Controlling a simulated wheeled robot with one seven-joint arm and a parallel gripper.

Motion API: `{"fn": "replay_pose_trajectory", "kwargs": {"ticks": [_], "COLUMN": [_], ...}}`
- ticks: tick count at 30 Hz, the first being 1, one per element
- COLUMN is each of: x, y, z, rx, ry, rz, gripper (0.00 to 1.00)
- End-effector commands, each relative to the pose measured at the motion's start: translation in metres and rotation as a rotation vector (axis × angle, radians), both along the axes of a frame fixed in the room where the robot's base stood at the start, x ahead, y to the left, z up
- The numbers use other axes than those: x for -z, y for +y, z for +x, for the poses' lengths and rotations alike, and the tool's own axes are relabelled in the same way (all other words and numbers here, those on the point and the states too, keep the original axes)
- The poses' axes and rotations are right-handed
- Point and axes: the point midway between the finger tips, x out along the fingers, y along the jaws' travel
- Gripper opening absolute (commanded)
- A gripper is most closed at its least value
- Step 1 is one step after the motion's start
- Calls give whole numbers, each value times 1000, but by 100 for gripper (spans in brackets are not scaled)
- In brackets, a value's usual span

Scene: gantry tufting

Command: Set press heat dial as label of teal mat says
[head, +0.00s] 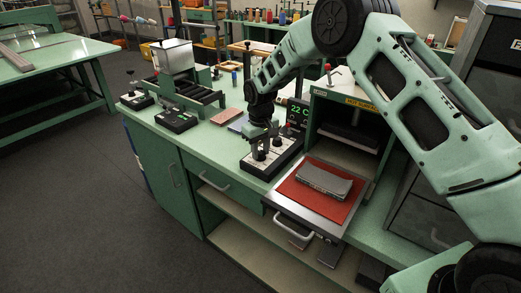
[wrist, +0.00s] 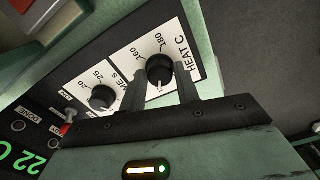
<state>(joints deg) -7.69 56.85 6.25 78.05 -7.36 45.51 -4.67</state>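The press heat dial (wrist: 160,69) is a round black knob on a white plate lettered HEAT C, with 160 and 180 printed beside it. My gripper (wrist: 161,88) is open, one finger showing on each side of the dial; contact is not clear. In the head view my gripper (head: 262,149) points down over the control box (head: 272,160). The dial's exact setting is hard to read. The press (head: 345,115) stands to the right, its HEAT C plate out of clear sight there. No teal mat or readable mat label is clear.
A time dial (wrist: 102,97) sits left of the heat dial. A green display (head: 297,113) reads 22 C. A grey pad (head: 325,180) lies on a red sheet (head: 297,194) on the press's pulled-out tray. Flat pads (head: 238,122) and a hopper machine (head: 175,80) stand left.

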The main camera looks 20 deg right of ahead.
Motion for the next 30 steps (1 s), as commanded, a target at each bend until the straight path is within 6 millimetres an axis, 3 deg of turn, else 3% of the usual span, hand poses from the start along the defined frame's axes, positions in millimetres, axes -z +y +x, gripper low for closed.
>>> {"fn": "replay_pose_trajectory", "kwargs": {"ticks": [1,2,3,11,16,30], "x": [-1,-1,-1,-1,-14,-118], "y": [0,0,0,0,0,0], "z": [1,1,1,0,1,1], "rx": [0,0,0,0,0,-1], "ry": [-2,-2,-2,-1,-4,-6], "rz": [0,0,1,0,1,1], "gripper": [43,51,53,53,53,53]}}
